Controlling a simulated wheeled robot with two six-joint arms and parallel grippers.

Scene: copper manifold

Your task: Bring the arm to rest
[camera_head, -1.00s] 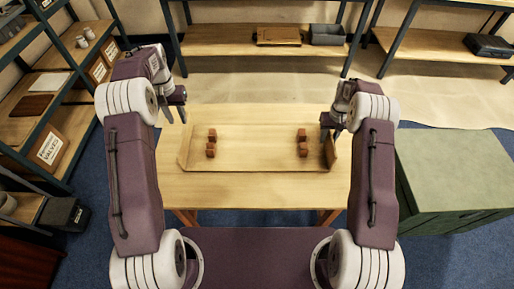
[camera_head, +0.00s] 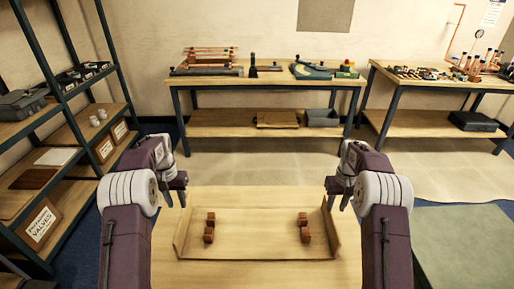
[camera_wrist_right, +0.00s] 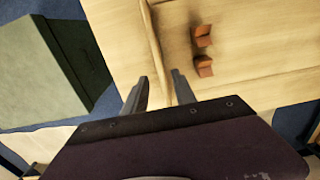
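My left gripper (camera_head: 175,195) hangs in the air above the left end of the wooden tray (camera_head: 258,252) on the table. Its fingers look apart, with nothing between them. My right gripper (camera_head: 336,199) hangs above the tray's right end. In the right wrist view its two fingers (camera_wrist_right: 160,92) are spread apart and empty, over the tray's end wall. Small copper-brown blocks stand in the tray in a left group (camera_head: 209,227) and a right group (camera_head: 304,228). Neither gripper touches them.
A green-topped cabinet (camera_head: 468,240) stands right of the table. Shelves (camera_head: 75,150) line the left side. A back bench (camera_head: 262,83) holds copper pipes (camera_head: 210,56) and tools. A second bench (camera_head: 440,86) stands at the back right. Paper-coloured floor lies between.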

